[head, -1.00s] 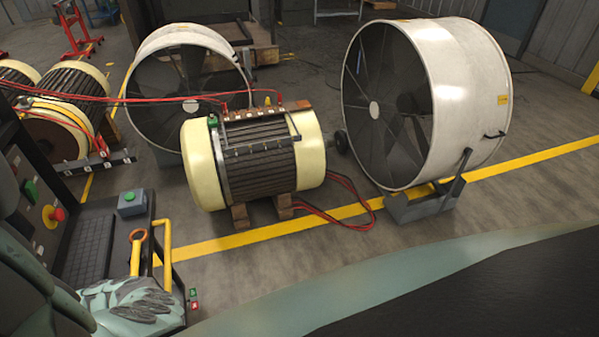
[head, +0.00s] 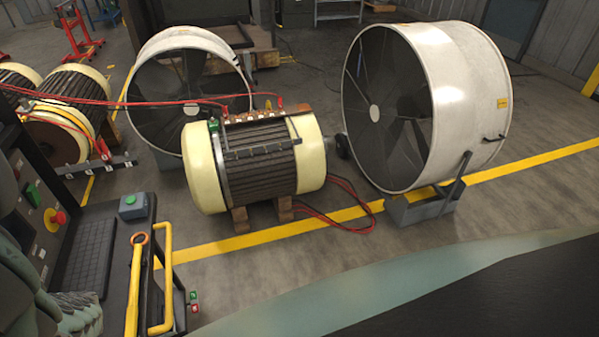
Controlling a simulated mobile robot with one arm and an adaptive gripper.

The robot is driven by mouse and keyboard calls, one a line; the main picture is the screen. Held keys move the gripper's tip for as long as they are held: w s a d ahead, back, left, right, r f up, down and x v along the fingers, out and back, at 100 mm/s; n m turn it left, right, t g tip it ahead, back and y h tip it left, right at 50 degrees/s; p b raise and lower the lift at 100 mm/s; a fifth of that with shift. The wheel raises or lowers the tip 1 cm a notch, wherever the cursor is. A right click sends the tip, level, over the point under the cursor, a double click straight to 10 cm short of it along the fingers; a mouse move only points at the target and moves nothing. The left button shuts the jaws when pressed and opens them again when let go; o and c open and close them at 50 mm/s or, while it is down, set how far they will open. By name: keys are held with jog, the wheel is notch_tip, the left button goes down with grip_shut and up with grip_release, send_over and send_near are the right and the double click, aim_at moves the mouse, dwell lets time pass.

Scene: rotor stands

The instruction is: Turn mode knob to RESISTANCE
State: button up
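The mode knob and its RESISTANCE mark cannot be made out. A dark control console (head: 28,215) stands at the left edge of the head view, partly hidden by my arm. It carries a green button (head: 32,195), a red mushroom button on a yellow base (head: 56,219) and small labels too small to read. A grey-green, hand-like part that seems to be my gripper (head: 76,314) is cut off in the lower left corner, below the console's keyboard. Its fingertips do not show, so its opening and contact cannot be judged.
Yellow bent rails (head: 164,280) rise right of the console's keyboard (head: 85,258). A grey box with a green button (head: 132,205) sits beyond. A cream-ended rotor (head: 260,160) rests on wooden blocks with red cables. Large white drum fans (head: 465,105) stand behind.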

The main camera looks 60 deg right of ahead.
jog(key=shift+c, duration=0.3)
jog(key=c, duration=1.1)
jog(key=shift+c, duration=0.2)
jog(key=shift+f+n+b, duration=0.15)
jog(key=shift+n+b, duration=0.3)
jog(key=shift+n, duration=0.05)
grip_shut()
jog(key=n+b, duration=0.4)
jog(key=shift+f, duration=0.2)
jog(key=n+b, duration=0.2)
jog(key=b, duration=0.1)
jog(key=shift+r+n, duration=0.1)
jog(key=shift+n, duration=0.2)
jog(key=shift+d+r+n+h+b, duration=0.1)
jog(key=shift+n+h+b, duration=0.2)
jog(key=shift+n+b, duration=0.25)
jog(key=shift+r, duration=0.1)
jog(key=shift+w, duration=0.1)
